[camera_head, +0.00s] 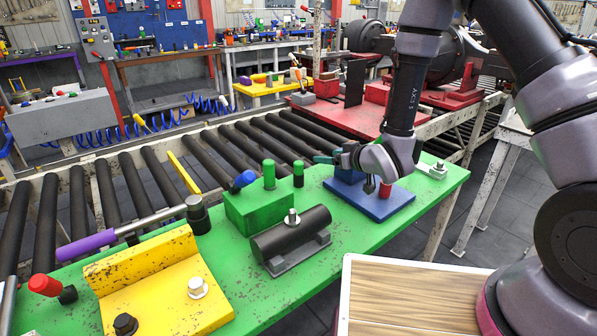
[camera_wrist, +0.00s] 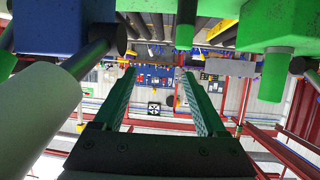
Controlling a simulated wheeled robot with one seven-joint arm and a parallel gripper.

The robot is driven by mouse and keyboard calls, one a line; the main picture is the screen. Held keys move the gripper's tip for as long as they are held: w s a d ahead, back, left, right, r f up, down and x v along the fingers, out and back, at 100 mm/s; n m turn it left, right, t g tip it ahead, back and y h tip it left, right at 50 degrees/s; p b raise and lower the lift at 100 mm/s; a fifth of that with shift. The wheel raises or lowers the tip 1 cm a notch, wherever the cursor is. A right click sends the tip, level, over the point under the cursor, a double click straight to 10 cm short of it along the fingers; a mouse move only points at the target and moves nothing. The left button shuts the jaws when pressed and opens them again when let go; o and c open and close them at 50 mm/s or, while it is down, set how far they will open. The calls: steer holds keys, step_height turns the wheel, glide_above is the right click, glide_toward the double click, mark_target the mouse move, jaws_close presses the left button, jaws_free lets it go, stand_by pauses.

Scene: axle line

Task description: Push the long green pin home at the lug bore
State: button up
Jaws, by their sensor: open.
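My gripper (camera_head: 322,159) is above the green bench, beside the blue block (camera_head: 347,172), with its fingers pointing left. In the wrist view its two green fingers (camera_wrist: 155,75) are apart, with nothing between them. A green pin (camera_head: 269,174) stands upright at the green block (camera_head: 258,210). A second green-topped pin (camera_head: 298,173) with a darker lower part stands just right of it, nearer my fingertips. I cannot tell which is the long one. The wrist view shows a green pin (camera_wrist: 271,78) at the upper right, clear of the fingers. I cannot make out the lug bore.
A blue-headed piece (camera_head: 243,180) is at the green block's left. A dark cylinder (camera_head: 291,233) lies on a grey stand in front. A red pin (camera_head: 385,187) stands on the blue plate (camera_head: 372,207). A yellow fixture (camera_head: 150,285) is front left. Rollers (camera_head: 230,145) run behind.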

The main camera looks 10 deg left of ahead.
mark_target(302, 165)
steer(key=shift+n+y, duration=0.5)
steer(key=shift+y, duration=0.1)
steer(key=w+a+f, duration=0.1)
steer(key=a+f, duration=0.1)
steer(key=a, duration=0.1)
steer(key=w+a+f, duration=0.2)
steer(key=a, duration=0.1)
steer(key=w+a+f, duration=0.1)
steer(key=a+f, duration=0.1)
steer(key=a, duration=0.2)
steer(key=shift+w+f, duration=0.35)
jaws_close()
